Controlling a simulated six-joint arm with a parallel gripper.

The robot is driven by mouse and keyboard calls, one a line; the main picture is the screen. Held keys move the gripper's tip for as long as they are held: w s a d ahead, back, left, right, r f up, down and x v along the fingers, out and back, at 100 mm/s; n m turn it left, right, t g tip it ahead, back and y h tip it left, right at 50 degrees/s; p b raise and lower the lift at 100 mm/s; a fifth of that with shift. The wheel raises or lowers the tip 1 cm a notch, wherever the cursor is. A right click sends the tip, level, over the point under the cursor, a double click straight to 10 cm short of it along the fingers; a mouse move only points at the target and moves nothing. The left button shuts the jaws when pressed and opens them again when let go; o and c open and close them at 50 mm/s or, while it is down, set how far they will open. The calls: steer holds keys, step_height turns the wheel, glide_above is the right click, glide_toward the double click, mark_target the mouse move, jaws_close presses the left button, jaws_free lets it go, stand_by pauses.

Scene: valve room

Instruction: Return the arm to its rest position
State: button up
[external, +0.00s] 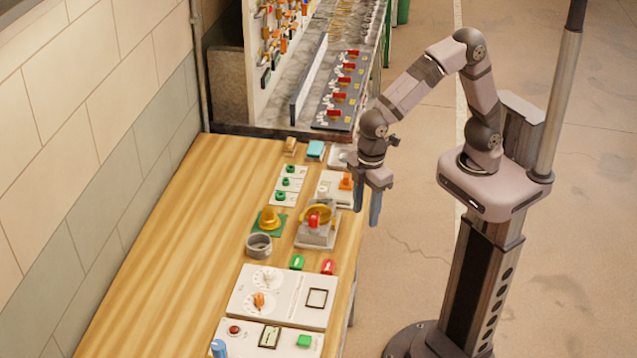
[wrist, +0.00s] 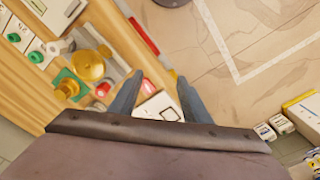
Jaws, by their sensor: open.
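My gripper (external: 367,203) points downward beside the right edge of the wooden workbench (external: 150,225), above its level or near it; the exact height is hard to tell. Its two blue-grey fingers are apart with nothing between them. In the wrist view my gripper (wrist: 155,98) shows its fingers spread, with part of the bench and the floor behind them. My arm is bent at the elbow and reaches left from its column toward the bench.
Near my gripper on the bench stand a yellow valve wheel with a red knob (external: 317,222), an orange-handled panel (external: 337,188) and a grey cup (external: 259,246). White control panels (external: 285,295) lie at the front.

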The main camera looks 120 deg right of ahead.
steer(key=s+a+f, duration=0.1)
steer(key=s+a, duration=0.1)
steer(key=s, duration=0.5)
steer(key=s+a+f, duration=0.2)
steer(key=s, duration=0.6)
steer(key=shift+f, duration=0.25)
stand_by(0.8)
